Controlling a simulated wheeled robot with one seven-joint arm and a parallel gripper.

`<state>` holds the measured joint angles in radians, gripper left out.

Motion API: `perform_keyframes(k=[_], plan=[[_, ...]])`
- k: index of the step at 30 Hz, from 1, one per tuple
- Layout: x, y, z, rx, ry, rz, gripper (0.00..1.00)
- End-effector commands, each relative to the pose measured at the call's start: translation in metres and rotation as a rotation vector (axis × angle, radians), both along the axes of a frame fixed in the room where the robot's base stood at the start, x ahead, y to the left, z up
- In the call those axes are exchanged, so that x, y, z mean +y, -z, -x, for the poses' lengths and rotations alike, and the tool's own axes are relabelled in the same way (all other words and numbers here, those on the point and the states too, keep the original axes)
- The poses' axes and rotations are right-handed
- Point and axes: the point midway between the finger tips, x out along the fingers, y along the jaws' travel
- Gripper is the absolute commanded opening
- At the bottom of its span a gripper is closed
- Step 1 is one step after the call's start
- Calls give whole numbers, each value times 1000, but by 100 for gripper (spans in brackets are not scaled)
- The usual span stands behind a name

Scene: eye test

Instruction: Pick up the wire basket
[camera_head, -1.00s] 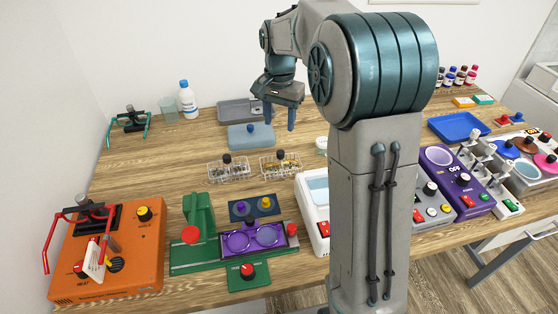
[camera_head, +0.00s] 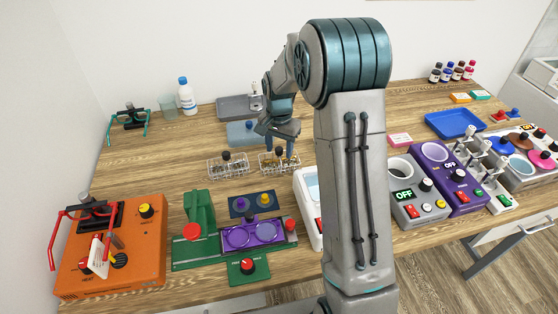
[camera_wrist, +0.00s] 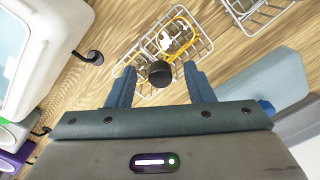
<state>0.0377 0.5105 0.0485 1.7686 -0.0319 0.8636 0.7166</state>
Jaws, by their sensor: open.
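Two wire baskets with black knobs stand side by side on the wooden table in the head view: a left one (camera_head: 228,170) and a right one (camera_head: 279,169). My gripper (camera_head: 279,153) is open, pointing down over the right basket. In the wrist view the right basket (camera_wrist: 181,44) holds yellow and metallic pieces. Its black knob (camera_wrist: 160,74) shows between the two blue fingers of my gripper (camera_wrist: 159,72), with gaps on both sides. I cannot tell how far the fingertips are above the basket. The left basket (camera_wrist: 258,12) shows partly at the wrist view's top right.
A blue-grey lidded box (camera_head: 241,133) stands behind the baskets. A white device (camera_head: 308,195) is close at their right. A green fixture (camera_head: 199,222) and a blue plate with knobs (camera_head: 254,205) lie in front. The table left of the baskets is clear.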

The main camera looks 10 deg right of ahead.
Motion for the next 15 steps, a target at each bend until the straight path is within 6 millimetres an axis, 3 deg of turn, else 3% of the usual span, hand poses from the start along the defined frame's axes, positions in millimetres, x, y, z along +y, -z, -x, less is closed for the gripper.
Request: perform_keyframes(k=[4,11,12,15], plan=[[1,15,1,2,0,-1,48],[1,18,0,-1,0,-1,48],[1,18,0,-1,0,-1,45],[1,18,0,-1,-1,-1,17]])
